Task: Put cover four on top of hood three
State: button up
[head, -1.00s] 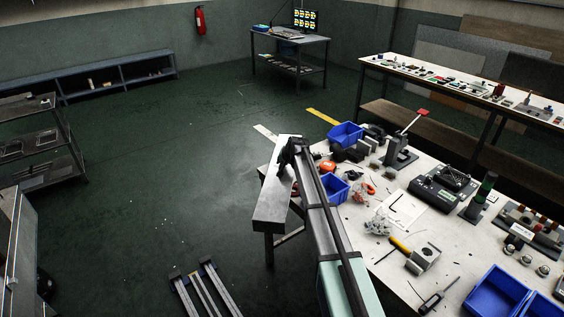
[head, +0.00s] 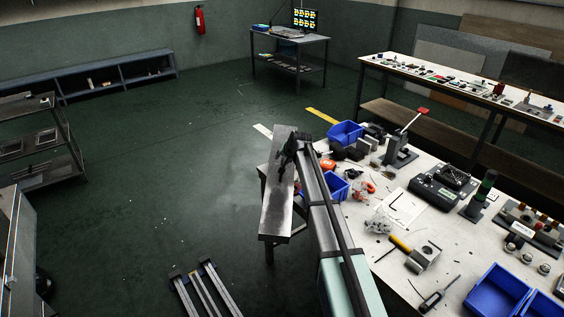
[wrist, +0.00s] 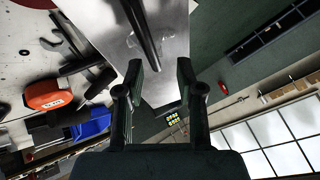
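A long, flat grey metal cover (head: 277,205) hangs at my gripper, left of the near workbench. Its number does not show. My gripper (head: 287,157) is at the upper part of the cover, by its dark bar-like handle. In the wrist view the cover (wrist: 178,40) fills the top middle, its dark handle (wrist: 146,32) running down toward the space between my fingers (wrist: 163,80). The fingers stand apart with the handle side between them; the exact contact is hard to see. I cannot make out hood three in either view.
The near workbench (head: 385,235) on the right is crowded with blue bins (head: 346,134), tools and fixtures. A rail-like frame (head: 205,290) lies low in front. A shelf rack (head: 40,140) stands at the left. The green floor (head: 150,190) between is clear.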

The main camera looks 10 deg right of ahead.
jog(key=b+v, duration=0.1)
jog(key=v, duration=0.7)
jog(key=shift+o, duration=0.4)
jog(key=shift+s+r, duration=0.2)
jog(key=shift+r, duration=0.1)
notch_tip(320, 180, up, 5)
jog(key=d+g+p, duration=0.1)
jog(key=d+p, duration=0.1)
jog(key=a+f+n+p, duration=0.1)
jog(key=f, duration=0.2)
jog(key=w+a+f+n+g+p, duration=0.1)
jog(key=f, duration=0.3)
jog(key=a+f+n+g+p, duration=0.1)
jog(key=f+p, duration=0.1)
jog(key=f, duration=0.2)
jog(key=shift+w+a+y, duration=0.25)
jog(key=shift+y, duration=0.05)
jog(key=shift+p+x, duration=1.3)
jog(key=shift+x, duration=1.55)
jog(key=shift+s, duration=0.2)
grip_shut()
